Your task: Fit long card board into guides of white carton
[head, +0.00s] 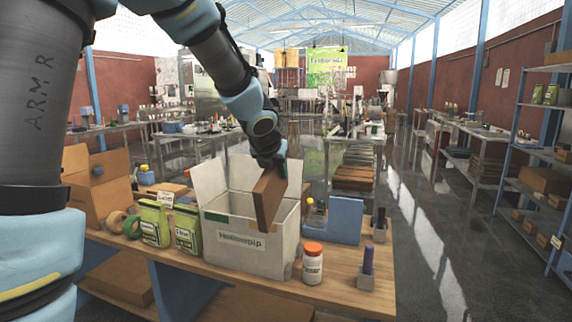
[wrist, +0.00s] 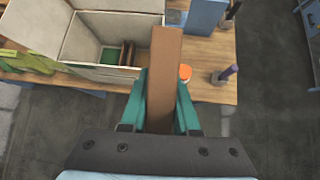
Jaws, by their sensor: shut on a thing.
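The long card board, a flat brown piece (head: 269,199), is in my gripper (head: 275,168), held upright above the white carton's right part in the head view. In the wrist view the board (wrist: 165,75) extends from between the teal fingers (wrist: 160,105), which are shut on it. The white carton (head: 245,245) is open with its flaps up and "Hellowpip" on its front. In the wrist view, the carton (wrist: 90,45) shows a green patch and brown upright strips, the guides (wrist: 127,55), inside near its right wall.
Green tins (head: 188,230) stand left of the carton. A white bottle with an orange cap (head: 312,265) stands close to its front right. A purple marker in a grey holder (head: 367,268) and a blue bracket (head: 345,222) are further right on the wooden table (head: 340,295).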

